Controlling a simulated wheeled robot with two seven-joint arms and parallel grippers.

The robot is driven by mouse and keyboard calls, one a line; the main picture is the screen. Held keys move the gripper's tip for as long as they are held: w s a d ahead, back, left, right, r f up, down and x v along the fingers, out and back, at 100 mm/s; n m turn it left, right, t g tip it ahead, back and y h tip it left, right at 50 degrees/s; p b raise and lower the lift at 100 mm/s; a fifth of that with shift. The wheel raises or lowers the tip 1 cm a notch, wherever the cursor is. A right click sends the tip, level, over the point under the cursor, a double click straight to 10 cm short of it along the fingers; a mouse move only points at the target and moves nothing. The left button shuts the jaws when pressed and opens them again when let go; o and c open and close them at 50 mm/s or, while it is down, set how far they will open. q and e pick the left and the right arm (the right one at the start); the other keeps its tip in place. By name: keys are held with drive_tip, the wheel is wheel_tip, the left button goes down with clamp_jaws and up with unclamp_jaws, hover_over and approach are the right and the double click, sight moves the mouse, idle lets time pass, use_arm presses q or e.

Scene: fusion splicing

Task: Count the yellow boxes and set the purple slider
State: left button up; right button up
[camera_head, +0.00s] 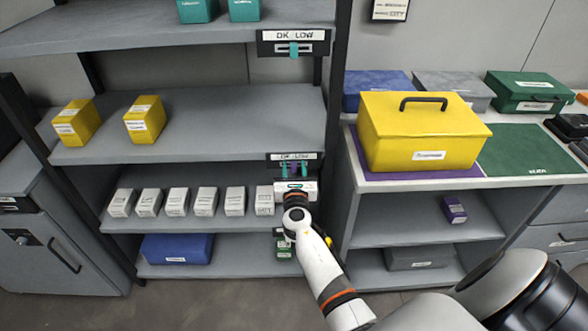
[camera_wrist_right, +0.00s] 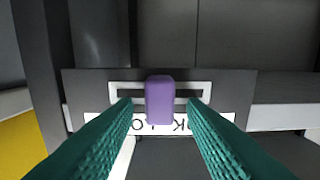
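Two small yellow boxes, a left one (camera_head: 76,121) and a right one (camera_head: 145,119), stand on the middle shelf (camera_head: 215,122). The purple slider (camera_wrist_right: 159,100) sits near the middle of the slot in its "OK LOW" label plate (camera_wrist_right: 232,88). In the head view that plate (camera_head: 293,157) is on the front edge of the middle shelf. My right gripper (camera_wrist_right: 160,112) is open, its two green fingers on either side of the slider with gaps between. In the head view my right gripper (camera_head: 294,170) is in front of the plate and partly covers it. My left gripper is out of view.
A large yellow toolbox (camera_head: 425,130) stands on the counter at the right. Several white boxes (camera_head: 178,201) line the shelf below, close to my right gripper. A teal slider (camera_head: 293,49) is on the upper shelf's plate. The middle shelf's right part is bare.

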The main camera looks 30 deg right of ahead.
drive_tip(key=shift+c, duration=0.4)
clamp_jaws()
drive_tip(key=shift+s+d+p, duration=0.15)
drive_tip(key=shift+s+d, duration=0.2)
drive_tip(key=shift+d, duration=0.25)
drive_tip(key=shift+s+d+p, duration=0.15)
drive_tip(key=shift+s+d, duration=0.2)
drive_tip(key=shift+d, duration=0.2)
drive_tip(key=shift+o, duration=0.4)
unclamp_jaws()
drive_tip(key=shift+d, duration=0.1)
